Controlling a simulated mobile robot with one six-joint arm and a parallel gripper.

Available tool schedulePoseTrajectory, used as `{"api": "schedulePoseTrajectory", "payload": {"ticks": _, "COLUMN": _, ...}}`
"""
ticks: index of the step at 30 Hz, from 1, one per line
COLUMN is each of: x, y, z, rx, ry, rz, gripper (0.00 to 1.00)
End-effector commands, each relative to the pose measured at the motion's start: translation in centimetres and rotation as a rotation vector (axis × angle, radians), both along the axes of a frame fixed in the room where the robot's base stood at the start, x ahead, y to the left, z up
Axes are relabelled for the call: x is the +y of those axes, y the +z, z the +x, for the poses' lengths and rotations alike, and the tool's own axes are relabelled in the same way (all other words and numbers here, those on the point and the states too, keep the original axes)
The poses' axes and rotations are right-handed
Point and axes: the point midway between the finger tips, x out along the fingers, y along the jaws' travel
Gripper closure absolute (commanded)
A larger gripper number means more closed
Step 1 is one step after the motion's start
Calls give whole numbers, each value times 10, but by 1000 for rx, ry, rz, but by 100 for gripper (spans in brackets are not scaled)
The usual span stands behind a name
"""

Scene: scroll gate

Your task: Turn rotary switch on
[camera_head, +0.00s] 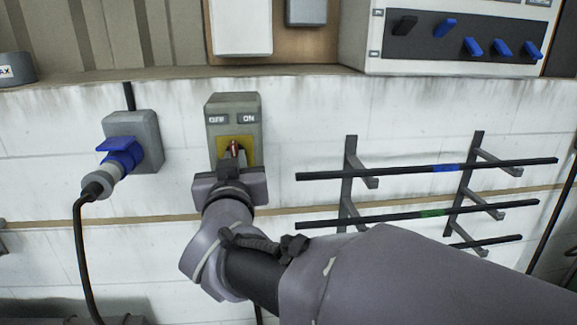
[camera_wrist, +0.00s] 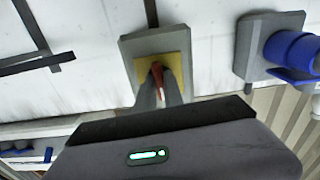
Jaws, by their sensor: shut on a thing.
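The rotary switch is a grey box (camera_head: 233,104) on the white wall, with OFF and ON labels at its top and a yellow plate (camera_head: 248,146) below them. It also shows upside down in the wrist view (camera_wrist: 131,50). Its red knob (camera_head: 235,147) stands out from the yellow plate, close to upright and leaning slightly. The knob also shows in the wrist view (camera_wrist: 157,76). My gripper (camera_head: 233,153) is shut on the knob from the front. In the wrist view both fingers (camera_wrist: 161,92) close around the knob's sides. The knob's lower part is hidden by my fingers.
A blue plug (camera_head: 122,153) with a black cable sits in a grey socket to the left. Racks with dark bars (camera_head: 400,173) stick out from the wall at right. A panel with blue and black levers (camera_head: 470,40) hangs at upper right.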

Motion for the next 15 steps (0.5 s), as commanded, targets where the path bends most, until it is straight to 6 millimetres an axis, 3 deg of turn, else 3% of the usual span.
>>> {"api": "schedulePoseTrajectory", "payload": {"ticks": 15, "x": 1, "y": -3, "z": 0, "rx": 91, "ry": 0, "rz": 460, "gripper": 100}}
